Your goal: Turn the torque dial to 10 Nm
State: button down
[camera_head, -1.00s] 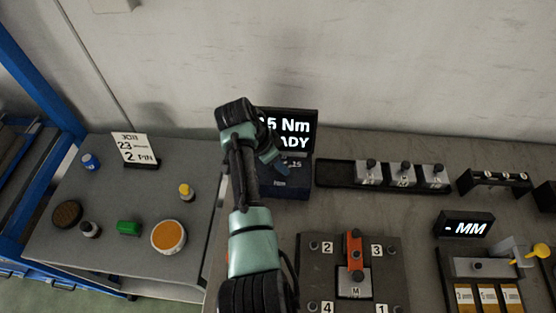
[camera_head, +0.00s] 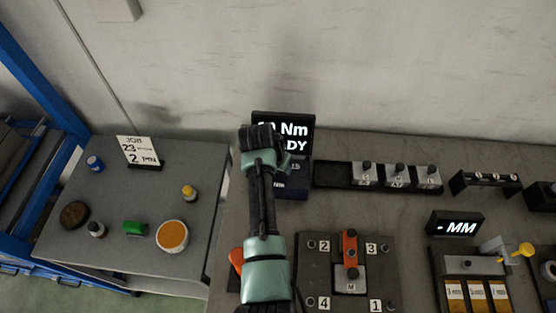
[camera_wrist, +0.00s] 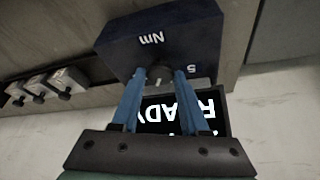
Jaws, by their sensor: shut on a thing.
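The torque unit is a dark blue box (camera_head: 291,190) at the back of the bench, with a black display (camera_head: 302,122) above it. The display shows "Nm" and the end of "READY"; my arm covers most of the number. In the wrist view the box (camera_wrist: 195,35) carries "Nm" and a "5" mark beside a small dark dial (camera_wrist: 160,76) with a pale pointer line. My gripper (camera_wrist: 160,82) has its two blue fingers on either side of the dial, shut on it. In the head view my arm hides the fingertips and the dial.
A numbered fixture plate (camera_head: 319,285) with an orange clamp (camera_head: 349,245) lies in front, near my arm. A black rack (camera_head: 333,174) of metal blocks stands right of the torque unit. The side table (camera_head: 120,205) at left holds jars and a job card (camera_head: 138,148).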

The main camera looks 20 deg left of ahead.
jog(key=n, duration=0.2)
jog(key=n+y, duration=0.1)
jog(key=n+y+p, duration=0.1)
jog(key=n, duration=0.1)
jog(key=shift+d+n, duration=0.25)
jog(key=shift+n, duration=0.05)
dwell(0.4)
jog(key=shift+c, duration=2.1)
grip_release()
jog(key=shift+r, duration=0.1)
jog(key=v, duration=1.3)
jog(key=shift+w, duration=0.2)
jog(key=shift+d, duration=0.15)
